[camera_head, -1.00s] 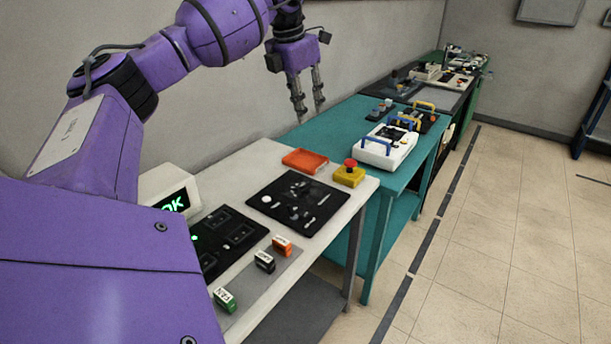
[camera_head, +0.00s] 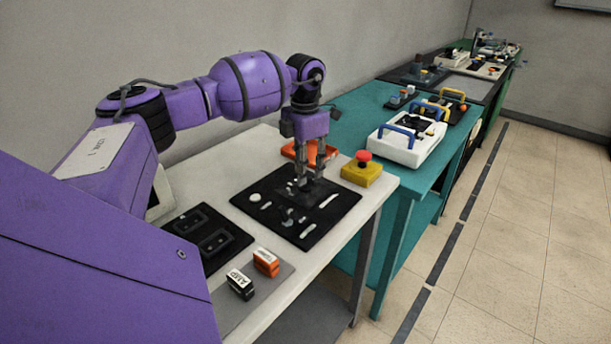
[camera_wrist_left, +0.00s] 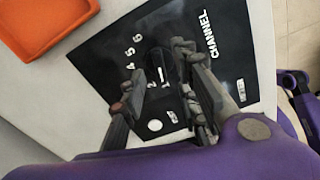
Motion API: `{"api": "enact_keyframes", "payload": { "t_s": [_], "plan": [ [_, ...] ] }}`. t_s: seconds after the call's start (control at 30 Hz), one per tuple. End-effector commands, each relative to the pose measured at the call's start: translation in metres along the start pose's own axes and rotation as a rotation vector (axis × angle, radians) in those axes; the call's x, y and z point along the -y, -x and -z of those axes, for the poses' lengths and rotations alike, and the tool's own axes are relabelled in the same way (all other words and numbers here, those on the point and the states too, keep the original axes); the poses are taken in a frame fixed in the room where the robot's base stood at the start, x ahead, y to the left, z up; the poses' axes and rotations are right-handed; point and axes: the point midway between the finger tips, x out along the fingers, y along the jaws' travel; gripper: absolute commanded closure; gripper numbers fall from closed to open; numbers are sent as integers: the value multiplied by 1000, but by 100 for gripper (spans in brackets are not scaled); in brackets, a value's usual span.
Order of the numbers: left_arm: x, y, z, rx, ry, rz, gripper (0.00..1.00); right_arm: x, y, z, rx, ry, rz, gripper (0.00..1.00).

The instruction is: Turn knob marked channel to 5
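A black panel (camera_head: 342,207) lies on the white table. In the left wrist view the panel (camera_wrist_left: 112,44) carries the word CHANNEL and numbers, with 1, 2, 4, 5 and 6 readable. Its dark round knob (camera_wrist_left: 157,61) has a white mark on the side near 1 and 2. My left gripper (camera_head: 309,183) is low over the far part of the panel. In the left wrist view its fingers (camera_wrist_left: 160,66) are apart, one on each side of the knob; whether they touch it is unclear. My right gripper is not seen.
An orange tray (camera_head: 290,150) and a yellow box with a red button (camera_head: 362,172) stand behind the panel. Another black panel (camera_head: 233,240) and labelled blocks (camera_head: 266,262) lie nearer. A teal table (camera_head: 372,112) with a white device (camera_head: 408,143) adjoins beyond.

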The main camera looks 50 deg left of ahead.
Motion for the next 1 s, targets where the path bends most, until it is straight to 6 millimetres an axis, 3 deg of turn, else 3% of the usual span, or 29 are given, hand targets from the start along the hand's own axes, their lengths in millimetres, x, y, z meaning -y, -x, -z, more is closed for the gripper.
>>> {"api": "enact_keyframes", "payload": {
  "t_s": [0.2, 0.5, 0.73, 1.0],
  "plan": [
    [0, -24, 0, 0, 0, 1, 71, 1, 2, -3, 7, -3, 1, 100],
    [0, -27, 0, 0, 0, 0, 71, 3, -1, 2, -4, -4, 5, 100],
    [0, -27, 0, 0, 0, 1, 99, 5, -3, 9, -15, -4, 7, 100],
    [0, -27, 0, 1, -4, 1, 100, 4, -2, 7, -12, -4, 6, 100]
  ]
}}
